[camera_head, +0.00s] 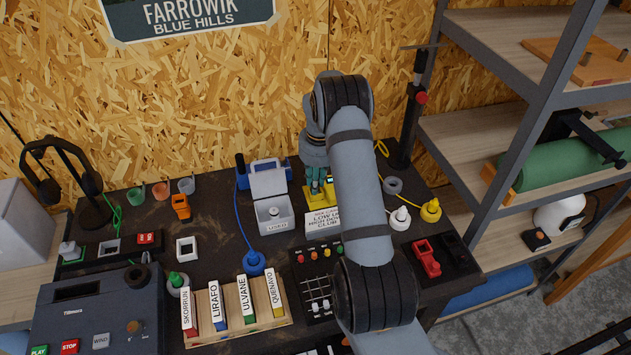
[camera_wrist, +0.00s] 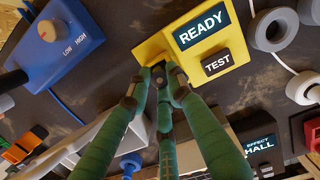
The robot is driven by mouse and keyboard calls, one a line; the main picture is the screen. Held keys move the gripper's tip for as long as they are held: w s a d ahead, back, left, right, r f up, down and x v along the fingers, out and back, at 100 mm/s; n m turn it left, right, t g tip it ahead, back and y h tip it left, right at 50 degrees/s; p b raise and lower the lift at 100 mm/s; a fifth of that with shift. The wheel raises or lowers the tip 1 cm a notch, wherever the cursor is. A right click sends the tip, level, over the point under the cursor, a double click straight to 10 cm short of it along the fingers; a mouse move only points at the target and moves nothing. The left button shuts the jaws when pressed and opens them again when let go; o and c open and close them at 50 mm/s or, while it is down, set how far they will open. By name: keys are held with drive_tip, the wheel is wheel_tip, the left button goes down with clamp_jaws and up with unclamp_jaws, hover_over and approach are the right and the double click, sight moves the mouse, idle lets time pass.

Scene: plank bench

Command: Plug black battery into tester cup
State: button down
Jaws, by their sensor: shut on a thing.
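A yellow tester (camera_head: 320,196) stands on the dark bench right of the white open-lidded box. In the wrist view the tester (camera_wrist: 155,46) has a lit panel reading READY (camera_wrist: 201,30) and a TEST button (camera_wrist: 216,63). My green-fingered gripper (camera_head: 317,186) is over the tester's left part. In the wrist view my gripper (camera_wrist: 159,76) is shut, with a small dark piece, seemingly the black battery (camera_wrist: 158,71), between its fingertips. The fingers cover most of the battery and the cup. I cannot tell how deep the battery sits in the cup.
A blue device with a LOW/HIGH knob (camera_wrist: 60,44) stands left of the tester in the wrist view. A white open-lidded box (camera_head: 275,215) and a white lettered box (camera_head: 322,223) stand close by. Grey ring (camera_head: 392,185) and white and yellow plugs (camera_head: 431,210) lie to the right.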

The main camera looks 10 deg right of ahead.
drive_tip(key=c, duration=1.6)
unclamp_jaws()
drive_tip(key=shift+o, duration=0.2)
wheel_tip(320, 180, up, 12)
drive_tip(key=s+b, duration=0.1)
drive_tip(key=b, duration=0.1)
drive_tip(key=shift+s, duration=0.15)
drive_tip(key=shift+d, duration=0.1)
drive_tip(key=f, duration=0.4)
drive_tip(key=w+f+p, duration=0.1)
drive_tip(key=f, duration=0.3)
drive_tip(key=f+p, duration=0.1)
drive_tip(key=f, duration=0.3)
drive_tip(key=shift+w+f, duration=0.15)
drive_tip(key=shift+f, duration=0.05)
wheel_tip(320, 180, up, 3)
drive_tip(key=shift+f+b, duration=0.1)
drive_tip(key=shift+b, duration=0.35)
drive_tip(key=shift+r, duration=0.4)
